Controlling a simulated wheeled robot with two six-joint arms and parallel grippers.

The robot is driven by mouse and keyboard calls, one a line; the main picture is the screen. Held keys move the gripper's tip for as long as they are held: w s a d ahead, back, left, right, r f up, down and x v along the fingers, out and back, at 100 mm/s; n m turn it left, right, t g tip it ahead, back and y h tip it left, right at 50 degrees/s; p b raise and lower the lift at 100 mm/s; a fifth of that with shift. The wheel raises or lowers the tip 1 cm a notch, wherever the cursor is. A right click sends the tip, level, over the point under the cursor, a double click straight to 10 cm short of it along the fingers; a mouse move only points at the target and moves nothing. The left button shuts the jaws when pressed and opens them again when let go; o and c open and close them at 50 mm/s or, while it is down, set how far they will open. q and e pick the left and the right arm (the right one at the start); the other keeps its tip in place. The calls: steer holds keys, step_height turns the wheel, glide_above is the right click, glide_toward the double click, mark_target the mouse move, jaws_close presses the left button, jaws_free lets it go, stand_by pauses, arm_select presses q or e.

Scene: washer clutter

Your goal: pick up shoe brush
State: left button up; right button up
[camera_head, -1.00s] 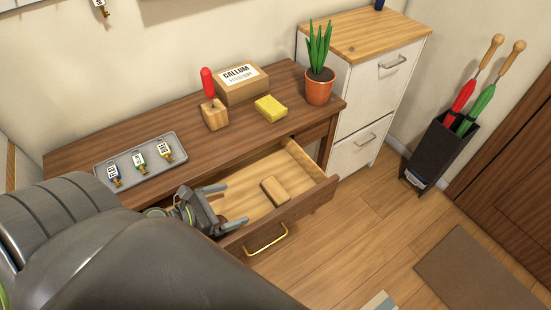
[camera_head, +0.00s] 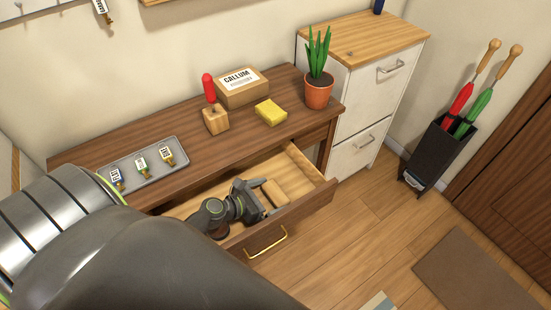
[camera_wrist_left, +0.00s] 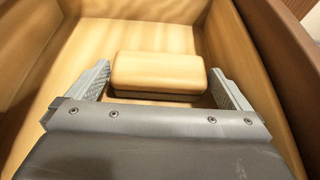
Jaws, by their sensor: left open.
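The shoe brush (camera_head: 276,194) is a small tan wooden block lying in the open drawer (camera_head: 300,207). In the left wrist view the brush (camera_wrist_left: 158,73) lies across the middle, with a darker lower part under its pale top. My left gripper (camera_head: 270,199) is down inside the drawer at the brush. In the left wrist view its two grey fingers (camera_wrist_left: 163,88) are open, one at each end of the brush, with small gaps. The gripper hides part of the brush in the head view. My right gripper is not in view.
The drawer's wooden walls stand close around my left gripper. On the desk (camera_head: 190,164) are a key tray (camera_head: 134,182), a red-handled tool in a wooden block (camera_head: 215,120), a Callum box (camera_head: 241,89), a yellow sponge (camera_head: 270,111) and a potted plant (camera_head: 318,92).

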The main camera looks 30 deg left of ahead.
arm_select(q)
steer(key=shift+x, duration=1.45)
steer(key=shift+s, duration=0.1)
steer(key=shift+c, duration=0.4)
steer(key=c, duration=0.6)
steer(key=shift+o, duration=0.2)
